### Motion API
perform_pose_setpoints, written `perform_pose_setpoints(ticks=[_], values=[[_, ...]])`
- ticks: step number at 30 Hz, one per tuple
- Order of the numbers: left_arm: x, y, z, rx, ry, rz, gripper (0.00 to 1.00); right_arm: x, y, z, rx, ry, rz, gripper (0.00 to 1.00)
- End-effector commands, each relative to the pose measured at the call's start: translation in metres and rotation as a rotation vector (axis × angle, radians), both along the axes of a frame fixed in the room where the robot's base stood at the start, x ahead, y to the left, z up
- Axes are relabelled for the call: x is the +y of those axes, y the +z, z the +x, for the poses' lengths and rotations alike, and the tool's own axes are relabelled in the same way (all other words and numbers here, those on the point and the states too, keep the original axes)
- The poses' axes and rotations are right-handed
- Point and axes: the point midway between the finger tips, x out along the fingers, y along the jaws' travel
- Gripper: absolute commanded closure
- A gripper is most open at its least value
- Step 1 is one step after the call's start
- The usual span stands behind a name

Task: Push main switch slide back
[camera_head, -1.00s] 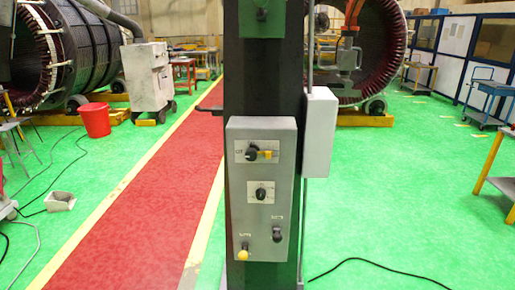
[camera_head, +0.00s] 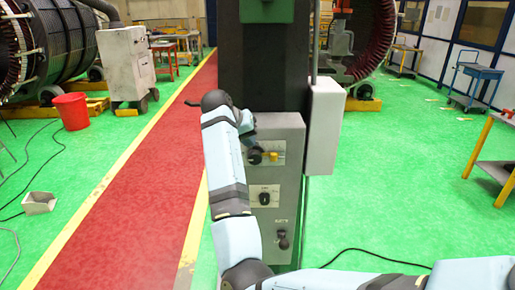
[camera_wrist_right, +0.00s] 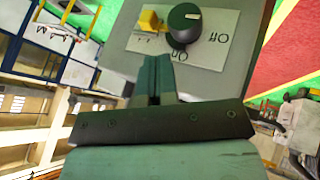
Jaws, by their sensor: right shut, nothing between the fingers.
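The main switch is a round black knob with a white mark, beside a small yellow slide, on a white plate of the grey control box. In the wrist view the knob (camera_wrist_right: 184,25) sits right of the yellow slide (camera_wrist_right: 149,20), between "On" and "Off" lettering. The slide also shows in the head view (camera_head: 273,156). My right gripper (camera_wrist_right: 153,62) is shut and empty, its fingertips pointing at the plate near the slide; contact cannot be told. In the head view my right gripper (camera_head: 256,148) is beside the knob. My left gripper is out of view.
The control box (camera_head: 288,190) is on a dark column, with a middle dial (camera_head: 264,198) and a lower black knob (camera_head: 283,240). A white box (camera_head: 323,125) juts out at the column's right. Green floor to the right is mostly free.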

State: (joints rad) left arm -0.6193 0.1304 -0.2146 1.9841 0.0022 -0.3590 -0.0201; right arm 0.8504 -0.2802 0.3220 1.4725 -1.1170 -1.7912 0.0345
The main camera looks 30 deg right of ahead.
Motion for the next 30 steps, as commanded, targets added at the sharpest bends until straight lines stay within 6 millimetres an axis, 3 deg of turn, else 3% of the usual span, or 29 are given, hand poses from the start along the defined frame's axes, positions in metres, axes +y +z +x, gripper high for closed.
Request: perform_pose_setpoints(ticks=[4, 16, 30], values=[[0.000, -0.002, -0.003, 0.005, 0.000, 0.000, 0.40, 0.004, 0.015, -0.001, 0.012, -0.031, 0.019, 1.00], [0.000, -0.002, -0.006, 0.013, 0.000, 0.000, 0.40, 0.001, 0.012, -0.001, 0.014, -0.031, 0.018, 1.00], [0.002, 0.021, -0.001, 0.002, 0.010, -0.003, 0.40, -0.044, -0.047, 0.005, 0.015, -0.031, 0.018, 1.00]])
